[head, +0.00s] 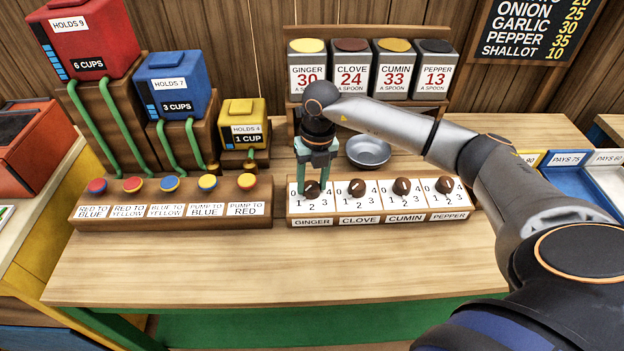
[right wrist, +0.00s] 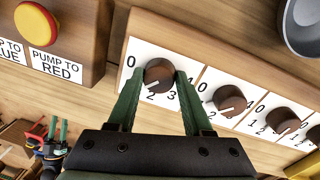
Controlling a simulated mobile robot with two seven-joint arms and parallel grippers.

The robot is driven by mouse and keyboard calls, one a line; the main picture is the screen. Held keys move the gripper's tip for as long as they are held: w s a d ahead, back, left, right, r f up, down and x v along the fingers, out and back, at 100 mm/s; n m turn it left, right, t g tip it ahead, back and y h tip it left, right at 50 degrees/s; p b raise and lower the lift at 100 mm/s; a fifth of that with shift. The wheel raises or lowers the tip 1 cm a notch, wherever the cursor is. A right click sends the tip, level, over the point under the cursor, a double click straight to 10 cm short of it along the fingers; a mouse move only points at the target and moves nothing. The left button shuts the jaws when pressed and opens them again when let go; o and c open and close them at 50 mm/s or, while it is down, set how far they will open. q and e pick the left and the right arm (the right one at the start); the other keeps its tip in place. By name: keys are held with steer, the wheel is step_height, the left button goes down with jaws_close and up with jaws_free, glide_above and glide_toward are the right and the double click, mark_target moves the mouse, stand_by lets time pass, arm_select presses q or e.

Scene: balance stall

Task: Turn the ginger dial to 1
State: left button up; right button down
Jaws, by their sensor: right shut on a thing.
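The ginger dial (head: 312,188) is a brown round knob at the left end of the white dial panel (head: 344,205). In the right wrist view the ginger dial (right wrist: 159,74) has a white mark pointing to the lower left, between 0 and 2. The 1 there is hidden behind a finger, so I cannot tell if the mark meets it exactly. My right gripper (head: 314,182) points down with its green fingers shut on the ginger dial, one on each side. My left gripper (right wrist: 58,130) shows small at the lower left of the right wrist view; its opening is unclear.
The clove (head: 356,187), cumin (head: 402,187) and pepper (head: 445,185) dials stand in a row to the right. A button box (head: 170,210) is on the left. A metal bowl (head: 368,152) sits behind the panel, before the spice bins. The front counter (head: 280,265) is clear.

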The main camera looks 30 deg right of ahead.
mark_target(317, 185)
steer(key=shift+m, duration=0.3)
steer(key=shift+c, duration=1.6)
jaws_free()
step_height(317, 185, up, 13)
steer(key=b, duration=0.1)
steer(key=shift+s+d+f, duration=0.2)
steer(key=shift+d, duration=0.25)
steer(key=shift+f, duration=0.1)
